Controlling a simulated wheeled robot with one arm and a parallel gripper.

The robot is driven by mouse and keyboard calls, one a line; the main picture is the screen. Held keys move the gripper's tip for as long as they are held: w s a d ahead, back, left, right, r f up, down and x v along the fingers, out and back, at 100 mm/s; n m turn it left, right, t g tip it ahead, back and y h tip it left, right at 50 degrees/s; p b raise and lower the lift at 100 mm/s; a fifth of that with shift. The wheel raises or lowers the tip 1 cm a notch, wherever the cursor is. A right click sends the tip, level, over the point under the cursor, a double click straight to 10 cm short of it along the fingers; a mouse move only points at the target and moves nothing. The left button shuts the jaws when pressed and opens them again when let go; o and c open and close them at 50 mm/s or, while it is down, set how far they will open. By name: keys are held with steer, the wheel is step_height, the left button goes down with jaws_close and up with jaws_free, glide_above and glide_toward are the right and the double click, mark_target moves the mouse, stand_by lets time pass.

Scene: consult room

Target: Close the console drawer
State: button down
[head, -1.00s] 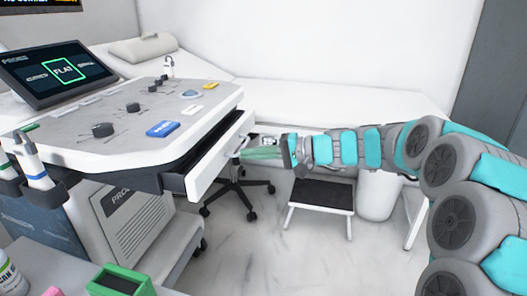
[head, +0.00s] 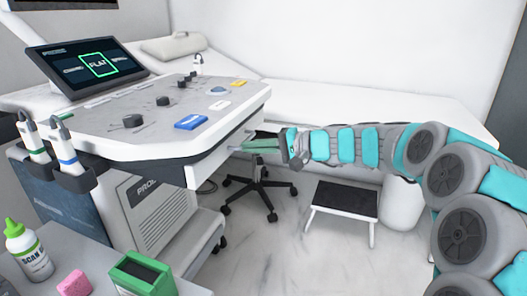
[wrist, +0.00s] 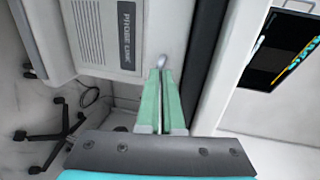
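The console (head: 155,108) stands at left in the head view. Its drawer (head: 207,165) is a white front under the console's right edge. No open drawer interior shows, and the front sits close to the body; I cannot tell if a small gap is left. My gripper (head: 249,147) is at the drawer front, its green fingers close together. In the wrist view my gripper (wrist: 161,76) has its fingertips at the pale drawer handle (wrist: 162,61), with only a thin slit between the fingers. The fingers hide part of the handle.
A wheeled stool base (head: 258,185) stands under the gripper, and a black-topped step stool (head: 345,198) is to its right. The bed (head: 380,105) runs behind. A green box (head: 142,276) and bottle (head: 27,250) are front left.

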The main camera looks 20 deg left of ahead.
steer(key=shift+a, duration=0.15)
steer(key=w+b+v, duration=0.1)
steer(key=v, duration=1.3)
steer(key=s+d+f+n+g+h, duration=0.1)
steer(key=s+d+f+h, duration=0.3)
steer(key=s, duration=0.6)
steer(key=s+a+f+n+g+h, duration=0.1)
steer(key=s+f+h, duration=0.2)
steer(key=s+f, duration=0.55)
steer(key=s+d+f+h, duration=0.4)
steer(key=s+d, duration=0.6)
steer(key=s, duration=0.1)
steer(key=s+d+f+m+h, duration=0.1)
steer(key=s+d+f+h, duration=0.3)
steer(key=s+d, duration=0.7)
steer(key=shift+f+g+h, duration=0.3)
steer(key=shift+f+g, duration=0.1)
steer(key=shift+f, duration=0.1)
steer(key=shift+a, duration=0.15)
